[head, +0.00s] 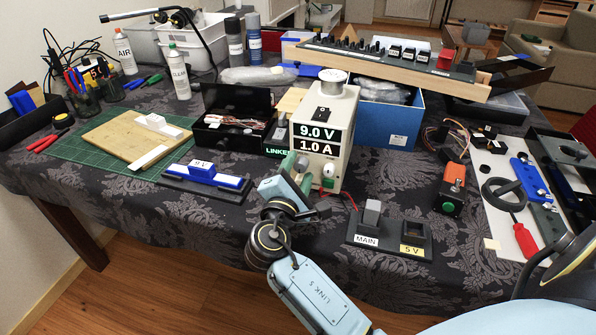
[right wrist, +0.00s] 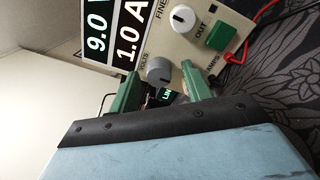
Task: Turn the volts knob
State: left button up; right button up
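The power supply (head: 322,130) is a beige box on the table, its displays reading 9.0 V and 1.0 A. Its grey volts knob (right wrist: 159,70), labelled VOLTS, shows in the right wrist view; in the head view my gripper seems to hide it. My right gripper (head: 300,168) is at the lower left of the supply's front. In the right wrist view its green fingers (right wrist: 160,82) are apart, with the knob in line with the gap between them. I cannot tell whether they touch it. My left gripper is not in view.
A white fine knob (right wrist: 182,18) and a green out button (right wrist: 221,37) sit beside the volts knob. A red lead (right wrist: 233,64) runs from the supply. The main switch (head: 371,214) and 5 V switch (head: 414,232) stand in front. A black box (head: 236,100) is at left.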

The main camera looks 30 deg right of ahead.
jog(key=shift+a, duration=0.1)
jog(key=shift+s+a, duration=0.25)
jog(key=shift+s, duration=0.05)
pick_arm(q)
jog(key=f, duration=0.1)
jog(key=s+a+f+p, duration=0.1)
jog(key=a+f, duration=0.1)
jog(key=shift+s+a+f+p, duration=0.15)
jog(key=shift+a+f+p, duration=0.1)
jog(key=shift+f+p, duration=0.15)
pick_arm(e)
jog(key=v, duration=1.2)
jog(key=shift+a, duration=0.25)
jog(key=shift+s, duration=0.1)
